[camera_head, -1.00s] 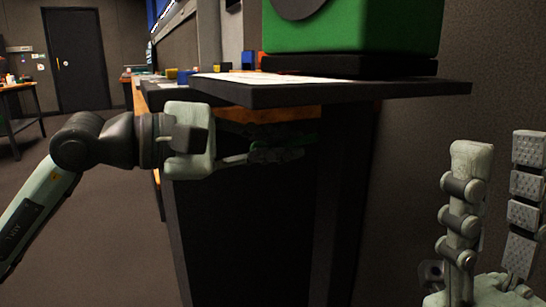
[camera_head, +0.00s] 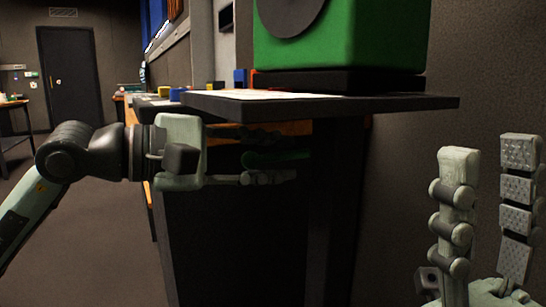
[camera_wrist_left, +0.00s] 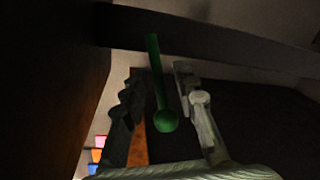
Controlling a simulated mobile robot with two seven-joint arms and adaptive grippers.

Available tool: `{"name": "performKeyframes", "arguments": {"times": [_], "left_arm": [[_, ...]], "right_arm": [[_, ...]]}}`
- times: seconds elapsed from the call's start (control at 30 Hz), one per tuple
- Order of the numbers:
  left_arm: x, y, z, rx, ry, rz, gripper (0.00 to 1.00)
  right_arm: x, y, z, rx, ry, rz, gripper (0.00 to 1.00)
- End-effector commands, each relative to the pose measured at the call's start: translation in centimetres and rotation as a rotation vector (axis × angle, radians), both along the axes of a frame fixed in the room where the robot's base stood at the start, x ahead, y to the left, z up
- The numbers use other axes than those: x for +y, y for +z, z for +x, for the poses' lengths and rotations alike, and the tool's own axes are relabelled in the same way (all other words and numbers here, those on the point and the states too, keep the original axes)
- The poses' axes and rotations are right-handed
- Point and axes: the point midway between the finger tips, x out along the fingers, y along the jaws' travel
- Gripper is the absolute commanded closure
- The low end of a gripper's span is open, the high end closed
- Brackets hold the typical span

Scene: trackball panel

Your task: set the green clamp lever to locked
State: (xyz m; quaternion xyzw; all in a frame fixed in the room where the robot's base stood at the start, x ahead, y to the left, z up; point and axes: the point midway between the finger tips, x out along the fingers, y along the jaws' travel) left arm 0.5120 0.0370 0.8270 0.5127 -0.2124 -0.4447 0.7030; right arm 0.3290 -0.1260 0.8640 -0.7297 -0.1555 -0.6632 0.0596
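The green clamp lever (camera_head: 262,159) shows under the dark panel top in the head view. In the left wrist view it is a thin green rod with a round knob (camera_wrist_left: 166,121) at its near end. My left gripper (camera_head: 284,157) is open, with one finger above the lever and one below it in the head view. In the left wrist view the lever lies between the two fingers, apparently touching neither. The lever's far end meets the dark beam. My right gripper (camera_head: 488,145) is open and empty at the right, fingers pointing up.
The dark panel top (camera_head: 350,106) lies just above my left gripper. A large green box (camera_head: 370,40) with a dark round part stands on it. A dark support (camera_head: 335,220) stands below. Small coloured blocks (camera_head: 175,94) sit farther back. A grey wall is at right.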

Motion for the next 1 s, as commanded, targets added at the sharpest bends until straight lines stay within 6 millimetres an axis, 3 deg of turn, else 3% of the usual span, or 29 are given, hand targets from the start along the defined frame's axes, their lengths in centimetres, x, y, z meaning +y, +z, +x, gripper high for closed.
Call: {"name": "performKeyframes", "arguments": {"times": [0.37, 0.8, 1.0], "left_arm": [[0.6, 0.1, -0.3, -0.001, 0.003, -0.001, 0.69], [7.9, 1.3, -4.7, 0.005, 0.004, 0.001, 0.69], [9.6, 1.7, -5.8, 0.002, 0.002, 0.001, 0.69]], "right_arm": [[0.0, 0.0, 0.0, 0.002, 0.002, 0.002, 0.6], [0.0, 0.0, 0.0, 0.003, 0.001, 0.001, 0.6], [0.0, 0.0, 0.0, 0.003, 0.001, 0.001, 0.6]]}}
